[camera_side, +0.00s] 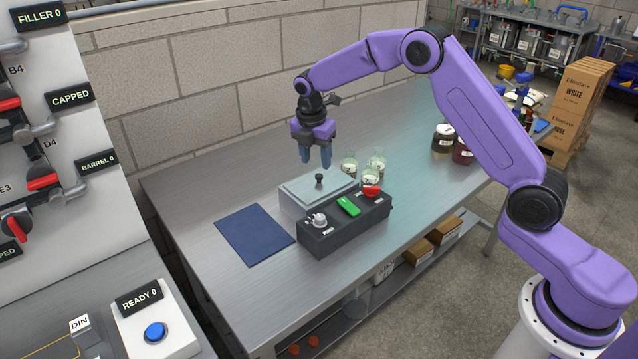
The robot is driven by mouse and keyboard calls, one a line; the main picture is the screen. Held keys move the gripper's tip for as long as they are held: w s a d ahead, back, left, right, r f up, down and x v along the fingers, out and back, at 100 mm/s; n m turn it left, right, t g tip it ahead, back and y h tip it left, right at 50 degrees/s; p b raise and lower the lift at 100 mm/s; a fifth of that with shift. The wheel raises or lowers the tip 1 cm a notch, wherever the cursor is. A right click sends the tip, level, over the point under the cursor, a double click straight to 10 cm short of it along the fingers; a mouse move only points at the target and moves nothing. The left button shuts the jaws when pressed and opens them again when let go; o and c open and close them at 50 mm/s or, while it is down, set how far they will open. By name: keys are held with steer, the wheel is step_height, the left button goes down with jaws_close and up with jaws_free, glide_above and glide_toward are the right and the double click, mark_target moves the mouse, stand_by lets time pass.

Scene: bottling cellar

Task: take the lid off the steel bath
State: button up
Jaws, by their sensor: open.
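The steel bath (290,203) stands on the metal table behind a dark control box. Its flat steel lid (305,190) lies on top of it, with a small black knob (319,179) near the middle. My gripper (316,162) points down above the lid, close over the knob. Its two blue fingers are open and hold nothing. A small gap shows between the fingertips and the knob; whether the fingers are exactly over it I cannot tell from this side.
A blue mat (254,234) lies bare at the left. Glass jars (349,166) stand close behind the bath at the right. Dark jars (443,138) stand farther right. The table's back left is clear.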

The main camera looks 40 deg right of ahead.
mark_target(319, 175)
steer(key=f, duration=0.3)
steer(key=d+f, duration=0.1)
steer(key=f, duration=0.1)
jaws_close()
